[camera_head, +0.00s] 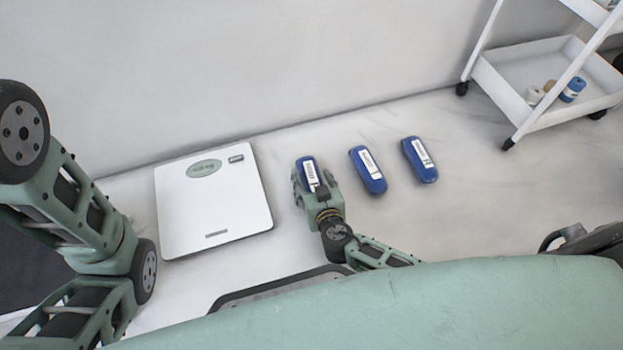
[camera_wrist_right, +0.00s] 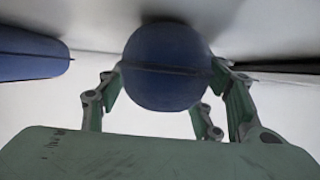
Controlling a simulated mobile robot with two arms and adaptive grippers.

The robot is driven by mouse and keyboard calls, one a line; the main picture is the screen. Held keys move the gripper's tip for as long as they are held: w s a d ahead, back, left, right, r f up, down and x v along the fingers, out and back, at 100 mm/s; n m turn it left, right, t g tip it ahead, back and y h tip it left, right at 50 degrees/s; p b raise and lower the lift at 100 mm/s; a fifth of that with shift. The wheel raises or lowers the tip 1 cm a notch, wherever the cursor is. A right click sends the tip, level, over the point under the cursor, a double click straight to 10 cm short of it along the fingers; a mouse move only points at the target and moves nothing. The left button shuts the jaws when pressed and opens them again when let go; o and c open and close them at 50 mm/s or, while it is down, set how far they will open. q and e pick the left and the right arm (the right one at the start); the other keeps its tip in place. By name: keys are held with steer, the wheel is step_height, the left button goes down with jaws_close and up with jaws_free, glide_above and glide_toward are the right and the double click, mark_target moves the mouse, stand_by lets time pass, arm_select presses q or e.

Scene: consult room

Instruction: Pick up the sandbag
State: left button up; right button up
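Three blue sandbags with white labels lie in a row on the pale floor in the head view: one at the left (camera_head: 307,171), one in the middle (camera_head: 368,170) and one at the right (camera_head: 420,160). My right gripper (camera_head: 309,184) is at the left sandbag, its fingers along both sides. In the right wrist view, the rounded blue end of this sandbag (camera_wrist_right: 167,65) sits between the fingers of my right gripper (camera_wrist_right: 168,85), which appear to touch it on both sides. Another sandbag (camera_wrist_right: 30,55) shows at the left there. My left gripper is not in view.
A white scale (camera_head: 215,215) lies flat on the floor, left of the sandbags. A white trolley (camera_head: 515,75) with small rolls on its shelf stands at the back right. The wall runs behind.

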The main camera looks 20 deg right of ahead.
jaws_close()
stand_by(0.3)
steer(key=shift+w+r, duration=0.1)
steer(key=shift+r, duration=0.05)
steer(key=shift+r, duration=0.15)
